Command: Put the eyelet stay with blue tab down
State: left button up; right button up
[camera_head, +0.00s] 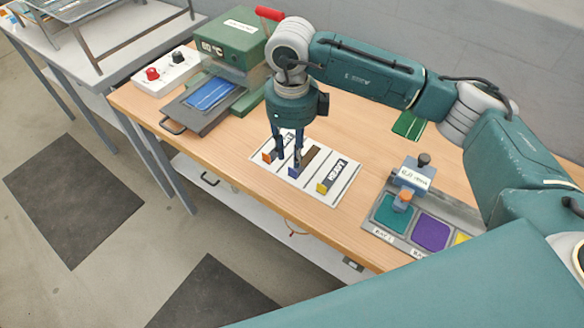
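My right gripper (287,156) points down over a white board (342,194) on the wooden table. Its two fingers stand apart, with the board showing between them. The stay with the blue tab (293,171) is a dark brown strip (310,156) lying along the board's middle lane. The right finger stands close to its blue tab and partly covers it; I cannot tell whether they touch. An orange tab (267,157) is by the left finger, and a yellow tab (322,188) is at the board's right lane. My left gripper is not in view.
A green press (233,45) with a red handle and a blue plate (210,93) stands at the left. A control box (165,73) with red and black knobs is beside it. At right, a tray holds teal (394,214) and purple (431,233) pads.

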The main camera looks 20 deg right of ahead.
jog(key=shift+r+b, duration=0.55)
jog(key=shift+r, duration=1.8)
